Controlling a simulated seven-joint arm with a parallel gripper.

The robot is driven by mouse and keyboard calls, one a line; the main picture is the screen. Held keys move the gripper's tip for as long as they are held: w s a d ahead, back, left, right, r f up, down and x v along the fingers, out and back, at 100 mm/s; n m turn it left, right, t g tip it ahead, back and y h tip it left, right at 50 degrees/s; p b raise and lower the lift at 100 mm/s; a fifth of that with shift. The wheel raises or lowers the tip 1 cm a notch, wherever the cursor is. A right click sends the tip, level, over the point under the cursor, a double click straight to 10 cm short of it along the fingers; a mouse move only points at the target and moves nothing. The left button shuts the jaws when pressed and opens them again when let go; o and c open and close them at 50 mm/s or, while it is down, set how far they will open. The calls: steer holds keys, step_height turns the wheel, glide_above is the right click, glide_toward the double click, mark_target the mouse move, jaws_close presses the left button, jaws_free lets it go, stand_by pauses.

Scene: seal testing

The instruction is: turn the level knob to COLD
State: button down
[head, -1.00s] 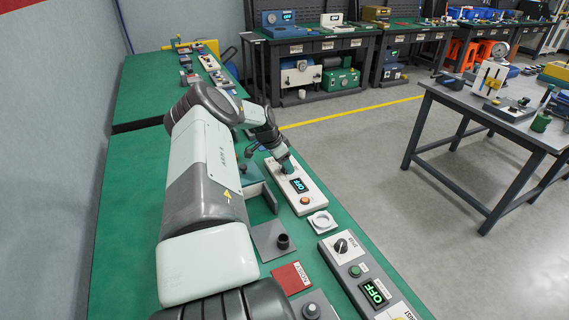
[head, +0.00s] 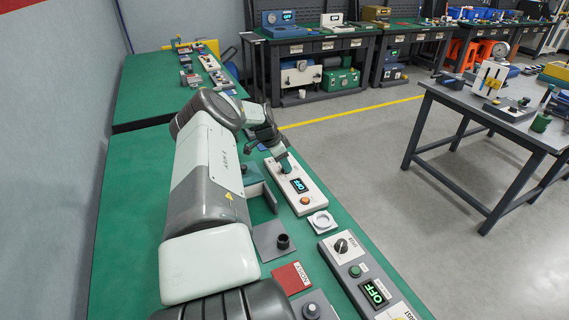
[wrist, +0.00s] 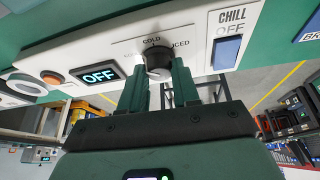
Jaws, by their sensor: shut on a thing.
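The level knob (wrist: 158,60) is a dark round knob with a paler face on a white panel, in the wrist view. My gripper (wrist: 161,75) is shut on it, one green finger at each side. The knob's pointer is too small to read with certainty. In the head view my gripper (head: 283,162) is down at the far end of the white panel (head: 312,202), and the knob is hidden there.
Beside the knob are a display reading OFF (wrist: 99,75), an orange button (wrist: 52,77) and a blue CHILL switch (wrist: 227,50). In the head view a white ring (head: 320,222), a grey plate with a black cup (head: 282,242) and another OFF panel (head: 375,292) stand nearer.

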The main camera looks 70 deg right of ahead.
steer(key=m+y, duration=0.1)
steer(key=m, duration=0.3)
steer(key=shift+d+m+g+y, duration=0.1)
steer(key=shift+m+g+y, duration=0.2)
steer(key=shift+m+y, duration=0.4)
steer(key=shift+m, duration=0.3)
stand_by(0.4)
steer(key=c, duration=0.8)
jaws_free()
steer(key=shift+v, duration=3.75)
